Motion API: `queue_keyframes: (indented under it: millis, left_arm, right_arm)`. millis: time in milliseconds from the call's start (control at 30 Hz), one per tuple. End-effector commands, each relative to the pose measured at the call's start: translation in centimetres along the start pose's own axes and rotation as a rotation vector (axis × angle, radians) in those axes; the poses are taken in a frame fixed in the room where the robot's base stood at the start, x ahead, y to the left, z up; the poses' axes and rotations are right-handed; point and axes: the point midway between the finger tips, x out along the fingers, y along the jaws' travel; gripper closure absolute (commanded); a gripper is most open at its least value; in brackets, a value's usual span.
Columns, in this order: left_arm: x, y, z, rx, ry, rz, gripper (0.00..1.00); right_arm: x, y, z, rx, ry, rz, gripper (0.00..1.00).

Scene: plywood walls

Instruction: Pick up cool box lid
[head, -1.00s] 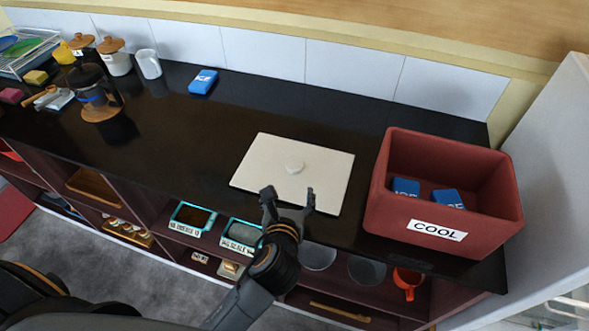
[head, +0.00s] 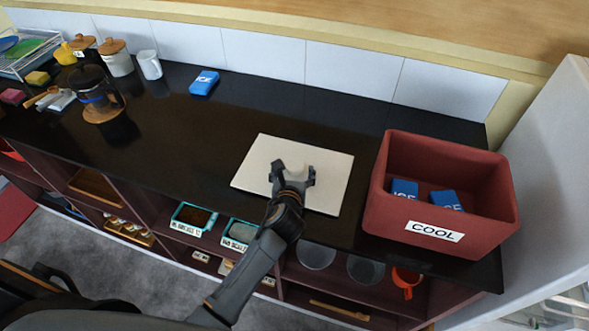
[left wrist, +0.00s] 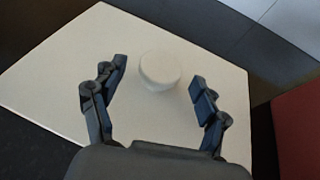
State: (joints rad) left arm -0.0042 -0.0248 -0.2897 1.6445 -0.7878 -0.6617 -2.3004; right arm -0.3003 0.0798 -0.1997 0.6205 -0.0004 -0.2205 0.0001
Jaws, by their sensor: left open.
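The cool box lid (head: 325,190) is a flat cream panel lying on the black counter, left of the red cool box (head: 440,235). Its round knob (left wrist: 160,70) shows in the left wrist view, just beyond and between the open fingers. My left gripper (head: 293,172) is open over the lid, its fingertips close to the knob, which it partly hides in the head view. In the left wrist view the gripper (left wrist: 158,85) has nothing between its fingers that it grips. The box is open on top and holds two blue ice packs (head: 404,188). My right gripper is not in view.
A loose blue ice pack (head: 204,82) lies at the back of the counter. A coffee press (head: 95,95), canisters (head: 115,58) and a dish rack (head: 30,50) stand at the left. Open shelves lie below the front edge.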

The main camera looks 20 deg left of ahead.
Motion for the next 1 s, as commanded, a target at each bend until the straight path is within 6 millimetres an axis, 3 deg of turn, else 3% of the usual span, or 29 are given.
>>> queue_keyframes:
  millis: [367,700,1000]
  left_arm:
    - [1.02,-0.02,-0.05,0.000,0.001,-0.001,0.26]
    - [1.00,0.00,-0.07,0.000,0.001,0.000,0.95]
    - [0.95,0.00,0.25,0.000,-0.002,-0.001,0.97]
  right_arm:
    - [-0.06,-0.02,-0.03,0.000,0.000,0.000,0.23]
    - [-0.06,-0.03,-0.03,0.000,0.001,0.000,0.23]
    - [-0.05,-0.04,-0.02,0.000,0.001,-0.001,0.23]
